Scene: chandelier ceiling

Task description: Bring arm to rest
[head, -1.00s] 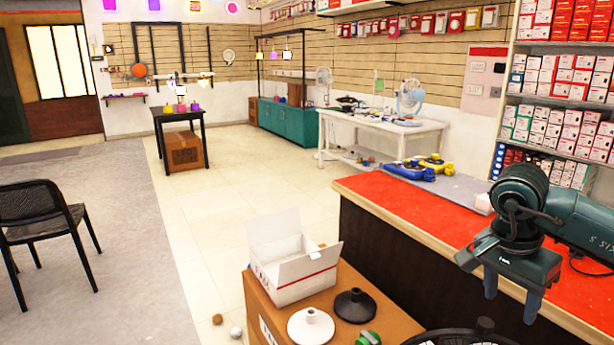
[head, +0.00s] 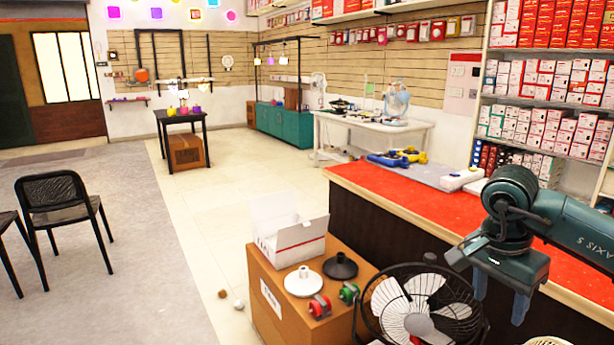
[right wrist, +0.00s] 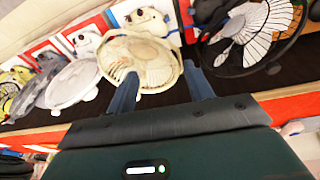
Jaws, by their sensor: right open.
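My right gripper (head: 500,296) is at the right of the head view, at the end of my dark green arm. Its two blue-grey fingers point down and stand apart, with nothing between them. It hangs in front of the dark side of the red-topped counter (head: 440,205). In the right wrist view the open fingers (right wrist: 160,92) show with a cream fan (right wrist: 140,60) beyond them. I cannot tell how far away that fan is. My left gripper is not in view.
A black fan (head: 420,310) stands below and left of the gripper. Beside it, a cardboard box (head: 285,318) bears an open white carton (head: 290,235) and lamp parts. Shelves of small boxes (head: 545,90) rise behind the counter.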

